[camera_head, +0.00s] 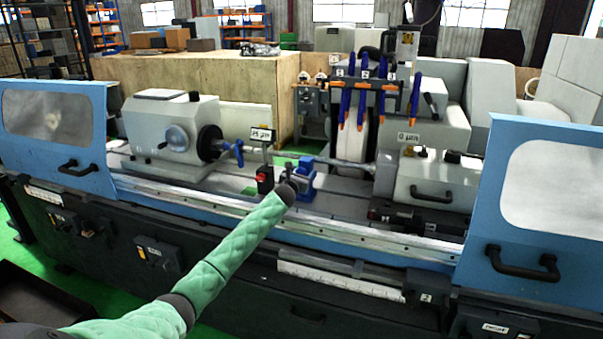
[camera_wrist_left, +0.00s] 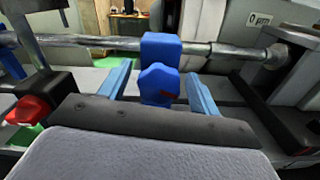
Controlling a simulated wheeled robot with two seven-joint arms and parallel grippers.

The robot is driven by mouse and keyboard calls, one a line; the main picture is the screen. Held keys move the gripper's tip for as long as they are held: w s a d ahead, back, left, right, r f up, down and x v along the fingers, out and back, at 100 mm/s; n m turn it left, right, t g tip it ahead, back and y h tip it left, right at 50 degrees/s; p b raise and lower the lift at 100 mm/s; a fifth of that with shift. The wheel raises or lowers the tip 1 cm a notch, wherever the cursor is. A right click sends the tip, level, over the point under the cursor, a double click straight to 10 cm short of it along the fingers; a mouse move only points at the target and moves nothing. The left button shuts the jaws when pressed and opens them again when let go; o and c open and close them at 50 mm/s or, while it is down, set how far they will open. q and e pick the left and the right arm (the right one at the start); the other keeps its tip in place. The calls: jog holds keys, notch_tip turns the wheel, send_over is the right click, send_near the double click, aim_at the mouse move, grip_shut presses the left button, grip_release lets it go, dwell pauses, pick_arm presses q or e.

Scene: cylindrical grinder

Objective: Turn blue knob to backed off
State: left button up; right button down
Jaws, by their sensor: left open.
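The blue knob (camera_wrist_left: 158,82) has an angular front with a small red mark at its lower right. It sits on the front of a blue block (camera_wrist_left: 161,44), which is around or against the long metal shaft (camera_wrist_left: 100,43). In the head view the blue block (camera_head: 307,166) is near the machine's middle. My left gripper (camera_wrist_left: 159,88) is open, its two light-blue fingers on either side of the knob with gaps showing. In the head view my left gripper (camera_head: 295,184) reaches the block and partly hides it. The knob's setting cannot be read. My right gripper is out of view.
A red button on a black box (camera_wrist_left: 30,108) is left of my gripper; it also shows in the head view (camera_head: 264,174). A "0 µm" display (camera_head: 408,138) stands to the right. The blue sliding doors (camera_head: 535,220) stand apart, leaving the middle open.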

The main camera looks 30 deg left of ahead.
pick_arm(q)
jog(key=c, duration=1)
